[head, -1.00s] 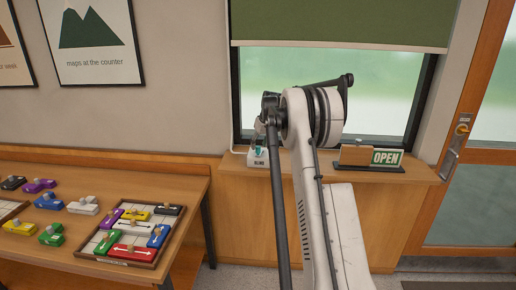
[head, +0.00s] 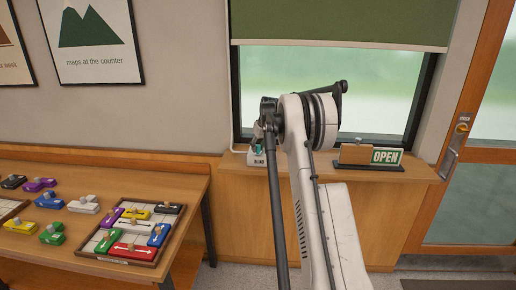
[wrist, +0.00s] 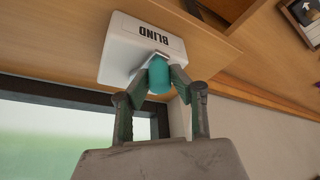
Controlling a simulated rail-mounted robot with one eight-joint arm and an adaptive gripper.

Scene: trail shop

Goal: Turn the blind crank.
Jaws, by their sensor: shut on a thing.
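The blind crank's white base, marked BLIND (head: 256,161), stands on the wooden sill at the left of the window. In the wrist view, the base (wrist: 118,52) shows upside down, with the teal crank knob (wrist: 158,78) in front of it. My gripper (wrist: 160,80) is shut on the knob, one finger on each side. In the head view, my gripper is mostly hidden behind my arm, with a bit of teal showing above the base. The green blind (head: 340,22) covers the top of the window, and its lower edge is level.
An OPEN sign (head: 386,157) on a dark stand with a wooden block is on the sill right of my arm. A table at left holds a framed board (head: 140,259) and several coloured arrow blocks. A glazed wooden door (head: 470,150) is at far right.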

